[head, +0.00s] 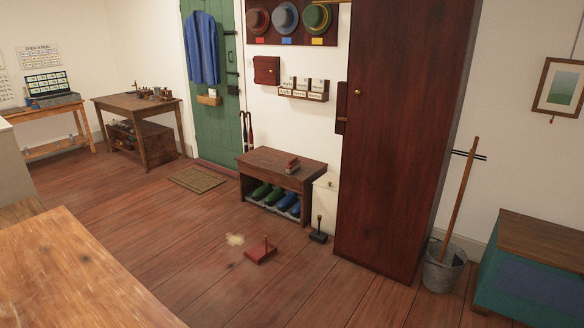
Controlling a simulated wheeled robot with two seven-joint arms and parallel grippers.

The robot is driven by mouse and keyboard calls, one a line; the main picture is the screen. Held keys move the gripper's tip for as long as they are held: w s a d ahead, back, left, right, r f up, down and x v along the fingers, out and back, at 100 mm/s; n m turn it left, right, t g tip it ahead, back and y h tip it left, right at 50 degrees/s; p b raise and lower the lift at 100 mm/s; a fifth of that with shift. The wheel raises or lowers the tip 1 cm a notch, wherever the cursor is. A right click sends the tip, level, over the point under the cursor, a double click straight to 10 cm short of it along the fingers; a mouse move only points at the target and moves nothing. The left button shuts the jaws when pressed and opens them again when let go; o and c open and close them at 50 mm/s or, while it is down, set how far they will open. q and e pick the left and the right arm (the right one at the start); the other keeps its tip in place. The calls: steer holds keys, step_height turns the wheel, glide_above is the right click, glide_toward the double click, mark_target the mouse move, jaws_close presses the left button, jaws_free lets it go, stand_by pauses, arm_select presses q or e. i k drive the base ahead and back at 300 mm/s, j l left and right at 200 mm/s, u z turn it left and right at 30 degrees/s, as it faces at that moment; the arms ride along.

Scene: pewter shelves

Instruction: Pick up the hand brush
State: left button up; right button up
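Small brush-like things show in the head view, and I cannot tell for sure which is the hand brush. A small reddish-brown item (292,165) lies on top of the wooden shoe bench (262,159); it may be a brush. A flat red piece with a short upright wooden handle (260,254) lies on the floor in front of the bench; it may be a dustpan. A dark piece with an upright wooden handle (318,237) stands on the floor by the cabinet. Neither of my grippers is in view.
A pale dust patch (235,240) lies beside the red piece. A tall dark red cabinet (405,130) stands right of the bench. A metal bucket (443,268) holds a long pole. A wooden tabletop (70,275) fills the lower left. The middle floor is otherwise open.

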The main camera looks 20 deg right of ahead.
mark_target(294, 163)
steer(key=l+z, duration=0.4)
steer(key=i+l+z, duration=0.2)
steer(key=l+z, duration=0.15)
steer(key=l, duration=0.15)
steer(key=i+l, duration=1.05)
steer(key=i+u, duration=0.5)
steer(key=i+l+u, duration=0.2)
steer(key=i+u, duration=0.3)
steer(key=i+j+u, duration=0.2)
steer(key=i+u, duration=0.15)
steer(key=i, duration=0.5)
steer(key=i+u, duration=0.4)
steer(key=i, duration=0.45)
steer(key=i+z, duration=0.1)
steer(key=i, duration=0.6)
steer(key=i+z, duration=0.15)
steer(key=i, duration=0.55)
steer(key=i+j+z, duration=0.1)
steer(key=i, duration=0.6)
steer(key=i+l+z, duration=0.1)
steer(key=i+z, duration=0.2)
steer(key=z, duration=0.15)
steer(key=i+z, duration=0.25)
steer(key=z, duration=0.2)
steer(key=i+j+z, duration=0.1)
steer(key=i+z, duration=0.2)
steer(key=z, duration=0.15)
steer(key=i+j+z, duration=0.2)
steer(key=z, duration=0.2)
steer(key=i, duration=0.05)
